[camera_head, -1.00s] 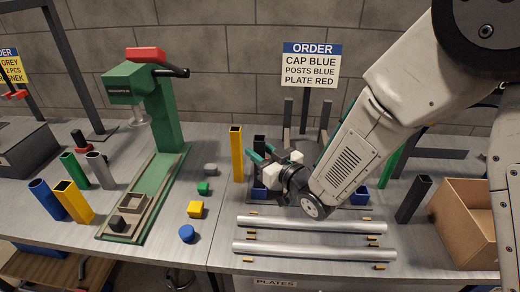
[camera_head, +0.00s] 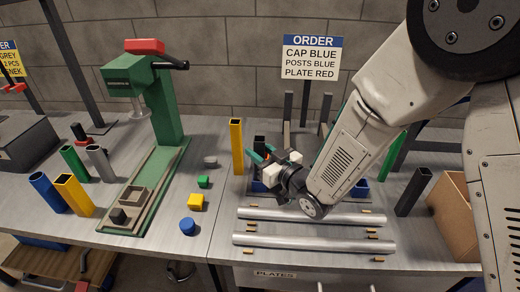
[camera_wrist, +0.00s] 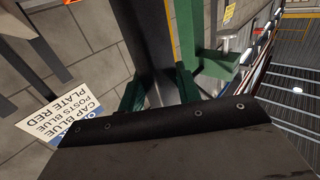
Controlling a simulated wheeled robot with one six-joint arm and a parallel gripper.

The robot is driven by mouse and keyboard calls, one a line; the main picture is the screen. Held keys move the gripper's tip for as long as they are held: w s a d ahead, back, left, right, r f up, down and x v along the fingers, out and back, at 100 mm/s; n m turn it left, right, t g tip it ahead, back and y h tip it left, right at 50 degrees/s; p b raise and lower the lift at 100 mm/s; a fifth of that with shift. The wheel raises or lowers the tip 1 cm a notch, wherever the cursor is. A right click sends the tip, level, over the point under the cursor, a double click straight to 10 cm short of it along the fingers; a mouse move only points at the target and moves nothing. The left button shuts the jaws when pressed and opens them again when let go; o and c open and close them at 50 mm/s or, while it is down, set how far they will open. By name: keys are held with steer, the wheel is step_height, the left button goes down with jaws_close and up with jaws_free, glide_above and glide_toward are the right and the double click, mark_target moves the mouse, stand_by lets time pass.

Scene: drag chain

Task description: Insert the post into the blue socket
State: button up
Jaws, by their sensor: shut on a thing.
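My gripper (camera_head: 268,158) has green fingers and is shut on a dark, black-looking post (camera_head: 259,143), which stands upright. In the wrist view the dark post (camera_wrist: 148,35) runs between the green fingers (camera_wrist: 158,92). One blue socket (camera_head: 258,187) shows partly below the gripper, at the left of the fixture. The post's lower end is hidden by the gripper, so I cannot tell whether it is inside the socket. Another blue socket (camera_head: 361,187) shows at the right, partly behind my arm.
A yellow post (camera_head: 237,147) stands just left of the gripper. Two silver rails (camera_head: 315,240) lie in front. A dark post (camera_head: 413,192) and a cardboard box (camera_head: 452,215) stand right. A green press (camera_head: 165,110) and small coloured blocks (camera_head: 196,202) are left. The order sign (camera_head: 310,58) stands behind.

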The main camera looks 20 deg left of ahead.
steer(key=shift+f, duration=0.65)
steer(key=o, duration=1.1)
steer(key=v, duration=0.7)
steer(key=shift+s+d, duration=0.2)
steer(key=shift+d, duration=0.15)
